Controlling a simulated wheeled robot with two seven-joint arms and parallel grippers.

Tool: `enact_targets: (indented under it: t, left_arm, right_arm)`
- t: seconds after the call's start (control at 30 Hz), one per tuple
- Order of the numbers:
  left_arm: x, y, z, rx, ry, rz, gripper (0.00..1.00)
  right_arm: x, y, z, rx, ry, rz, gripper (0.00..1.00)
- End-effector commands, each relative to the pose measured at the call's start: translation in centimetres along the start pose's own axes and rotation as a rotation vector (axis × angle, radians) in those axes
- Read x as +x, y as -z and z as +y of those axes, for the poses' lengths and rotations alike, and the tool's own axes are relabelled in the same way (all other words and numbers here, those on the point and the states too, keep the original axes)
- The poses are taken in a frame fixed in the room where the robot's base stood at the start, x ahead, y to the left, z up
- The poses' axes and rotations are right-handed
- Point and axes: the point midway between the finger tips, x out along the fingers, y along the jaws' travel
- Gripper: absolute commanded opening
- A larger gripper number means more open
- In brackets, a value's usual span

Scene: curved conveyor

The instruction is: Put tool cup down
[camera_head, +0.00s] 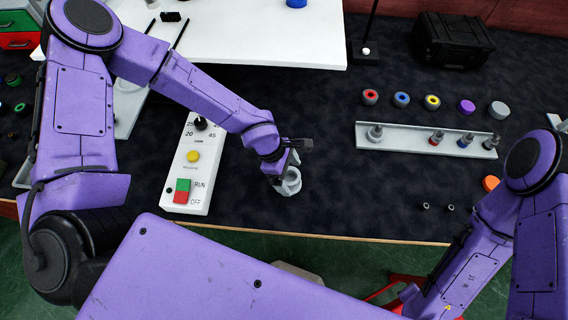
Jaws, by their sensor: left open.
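A small grey tool cup (289,185) is on the dark table mat near the front edge, just right of the control box. It looks upright, with its opening facing up. My left gripper (286,164) is open at the back of the cup, with its fingers close to the rim. The arm and hand hide part of the cup's back side, and I cannot tell whether a finger touches it. My right arm is at the lower right, but its gripper does not show.
A white control box (191,175) with knob and buttons stands left of the cup. A grey rail (400,142) holds several tools at right, with coloured rings behind it. A black case (452,40) stands at the back. The mat between cup and rail is clear.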

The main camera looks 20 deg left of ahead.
Motion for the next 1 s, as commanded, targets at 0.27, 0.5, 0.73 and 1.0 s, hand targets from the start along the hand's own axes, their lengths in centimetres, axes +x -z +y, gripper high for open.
enact_targets:
  t: [0.27, 0.5, 0.73, 1.0]
  left_arm:
    - [-7.3, -0.2, 0.2, -0.004, -0.006, -0.006, 0.93]
    - [-10.7, -0.1, 0.1, -0.001, -0.002, -0.003, 0.93]
    - [-10.9, 0.0, 0.0, 0.000, 0.001, -0.002, 0.93]
    - [-13.1, -1.0, 0.0, 0.000, 0.000, -0.002, 0.93]
  right_arm:
    - [-0.8, 0.3, 0.1, 0.000, 0.000, 0.000, 0.43]
    - [-1.0, 0.4, 0.1, 0.000, 0.000, 0.000, 0.43]
    - [-1.0, 0.4, 0.1, 0.000, 0.000, 0.000, 0.43]
    - [-3.2, 1.3, 0.3, 0.000, 0.000, 0.000, 0.43]
